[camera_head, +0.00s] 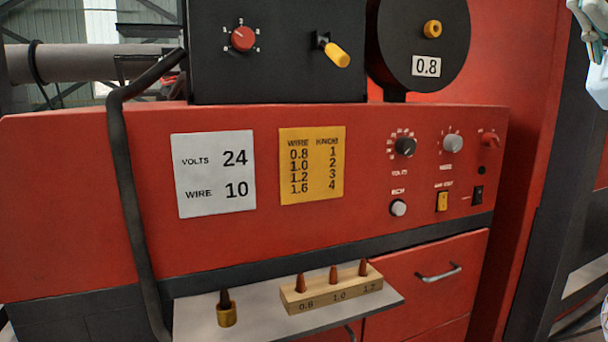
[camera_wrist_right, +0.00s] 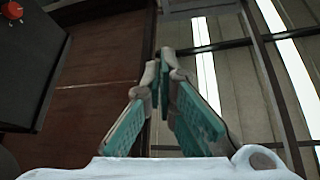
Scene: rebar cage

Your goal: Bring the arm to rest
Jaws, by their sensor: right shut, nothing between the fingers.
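My right gripper (camera_head: 592,38) is at the top right corner of the head view, partly cut off by the frame edge. It is to the right of the red welding machine (camera_head: 80,200) and apart from it. In the right wrist view the two teal-padded fingers of this gripper (camera_wrist_right: 164,60) come together at their tips with nothing between them. My left gripper is in neither view.
A shelf (camera_head: 195,320) on the machine's front holds a wooden block (camera_head: 330,292) with several copper tips and a brass nozzle piece (camera_head: 226,312). A black wire feeder (camera_head: 280,70) and a spool marked 0.8 (camera_head: 420,35) stand on top. A black cable (camera_head: 130,190) hangs at left.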

